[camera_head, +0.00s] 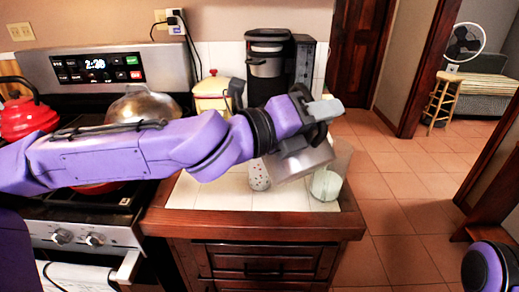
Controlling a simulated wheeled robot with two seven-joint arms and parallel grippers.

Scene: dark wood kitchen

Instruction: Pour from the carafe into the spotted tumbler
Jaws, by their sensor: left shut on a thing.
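The carafe (328,184) is clear glass with white liquid low inside it. It is at the right end of the white-tiled counter, partly behind my left gripper. My left gripper (318,165) reaches over the counter from the left and is shut on the carafe; its fingertips are hard to make out. I cannot tell whether the carafe touches the counter. The spotted tumbler (259,177), white with dark spots, stands on the tiles left of the carafe, its top partly hidden by my arm. My right gripper is not in view.
A black coffee maker (268,60) and a cream canister (211,95) stand at the back of the counter (215,197). The stove on the left holds a red kettle (25,118) and a domed metal lid (143,105). Front-left tiles are bare. Open floor lies right.

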